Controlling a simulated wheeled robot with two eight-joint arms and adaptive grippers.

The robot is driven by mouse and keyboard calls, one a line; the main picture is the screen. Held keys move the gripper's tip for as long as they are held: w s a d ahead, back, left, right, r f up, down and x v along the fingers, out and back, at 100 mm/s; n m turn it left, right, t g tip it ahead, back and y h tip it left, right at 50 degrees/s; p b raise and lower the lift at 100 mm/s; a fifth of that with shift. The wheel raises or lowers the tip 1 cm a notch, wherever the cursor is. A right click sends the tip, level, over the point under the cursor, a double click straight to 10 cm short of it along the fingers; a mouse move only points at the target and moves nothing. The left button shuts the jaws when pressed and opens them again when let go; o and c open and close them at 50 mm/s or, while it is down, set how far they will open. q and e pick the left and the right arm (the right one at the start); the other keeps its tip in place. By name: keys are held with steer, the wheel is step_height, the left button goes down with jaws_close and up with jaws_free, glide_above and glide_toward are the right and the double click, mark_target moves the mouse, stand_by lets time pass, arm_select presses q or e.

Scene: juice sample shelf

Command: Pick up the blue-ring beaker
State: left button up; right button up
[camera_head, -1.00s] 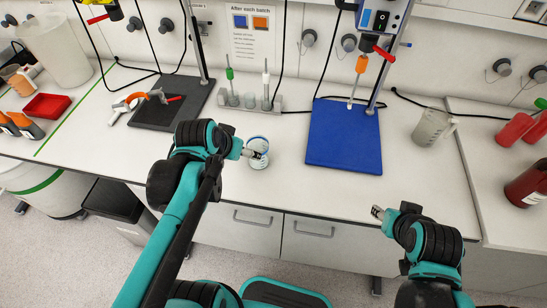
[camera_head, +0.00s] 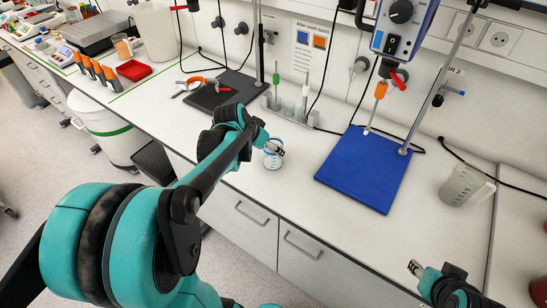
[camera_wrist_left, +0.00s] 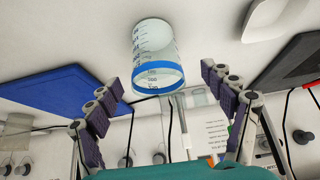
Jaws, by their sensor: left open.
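The blue-ring beaker (camera_head: 272,161) is clear glass with a blue band and stands on the white bench. It also shows in the left wrist view (camera_wrist_left: 154,48), with its printed scale and blue band. My left gripper (camera_head: 275,148) is at the beaker and hides part of it. In the left wrist view its fingers (camera_wrist_left: 160,80) are spread wide, with the beaker beyond and between the tips; I see no contact. My right gripper (camera_head: 416,268) is low at the right, away from the beaker; its finger opening is too small to judge.
A blue stand base (camera_head: 365,170) lies to the right of the beaker. A rack with pipettes (camera_head: 290,115) stands behind it. A dark stand base (camera_head: 222,92) is at the back left, and a plastic jug (camera_head: 462,186) stands at the right. The bench front is clear.

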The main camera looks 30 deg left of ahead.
arm_select(q)
steer(key=x, duration=0.1)
steer(key=b+x, duration=0.2)
steer(key=x, duration=0.1)
steer(key=shift+w+d, duration=0.1)
steer(key=shift+d, duration=0.15)
steer(key=shift+w+f, duration=0.2)
steer(key=shift+f, duration=0.05)
steer(key=shift+r, duration=0.1)
steer(key=c, duration=1.5)
steer(key=shift+r, duration=0.2)
steer(key=shift+r+p, duration=0.8)
steer(key=shift+r, duration=0.7)
steer(key=shift+s+d+r+p, duration=0.8)
steer(key=shift+s+d+r, duration=0.4)
steer(key=shift+d, duration=0.35)
steer(key=shift+s+d+r+p, duration=0.85)
steer(key=shift+s+d+r, duration=0.25)
steer(key=shift+d+r, duration=0.35)
steer(key=shift+s+d+r+p, duration=0.8)
steer(key=shift+s+d+r, duration=0.35)
steer(key=shift+d, duration=0.45)
